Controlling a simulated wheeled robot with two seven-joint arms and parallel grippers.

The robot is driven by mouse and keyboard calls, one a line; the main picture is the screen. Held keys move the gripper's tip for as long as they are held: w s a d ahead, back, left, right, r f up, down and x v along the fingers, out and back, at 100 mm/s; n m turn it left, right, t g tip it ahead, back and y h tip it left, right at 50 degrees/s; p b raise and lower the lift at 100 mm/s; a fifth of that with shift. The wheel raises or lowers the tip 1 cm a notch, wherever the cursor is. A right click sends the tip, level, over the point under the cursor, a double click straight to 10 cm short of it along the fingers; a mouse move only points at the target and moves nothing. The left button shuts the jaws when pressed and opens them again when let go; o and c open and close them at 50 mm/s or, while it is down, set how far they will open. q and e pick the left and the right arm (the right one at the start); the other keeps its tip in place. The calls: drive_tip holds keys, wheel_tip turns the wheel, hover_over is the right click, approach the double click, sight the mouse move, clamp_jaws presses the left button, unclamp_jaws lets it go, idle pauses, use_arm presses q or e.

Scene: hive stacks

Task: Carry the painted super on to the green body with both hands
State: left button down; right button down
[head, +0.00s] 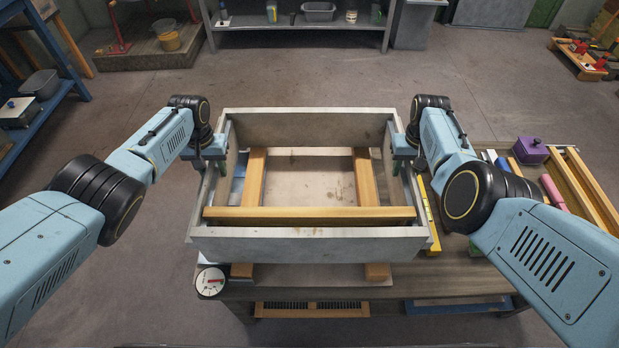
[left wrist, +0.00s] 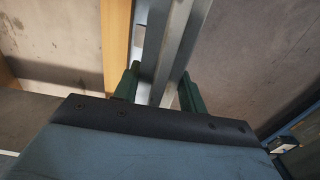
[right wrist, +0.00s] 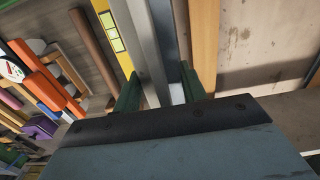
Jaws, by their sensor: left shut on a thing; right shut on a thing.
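The painted super (head: 310,246) is a pale grey, open box in the middle of the head view. It looks roughly level, above a workbench. My left gripper (head: 210,158) is shut on its left wall, and my right gripper (head: 402,155) is shut on its right wall. In the left wrist view the green fingers of the left gripper (left wrist: 160,88) sit on either side of the super's wall (left wrist: 172,50). The right wrist view shows the right gripper (right wrist: 160,88) likewise around the opposite wall (right wrist: 147,45). I cannot make out a green body.
A timber frame (head: 310,215) shows through and below the super. Bare floor (head: 300,75) lies beyond.

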use_arm(q)
drive_tip(key=shift+w+r, duration=0.15)
drive_tip(key=shift+w, duration=0.05)
use_arm(e)
drive_tip(key=shift+w+r, duration=0.15)
drive_tip(key=shift+r, duration=0.05)
use_arm(q)
drive_tip(key=shift+r, duration=0.15)
use_arm(e)
drive_tip(key=shift+r, duration=0.1)
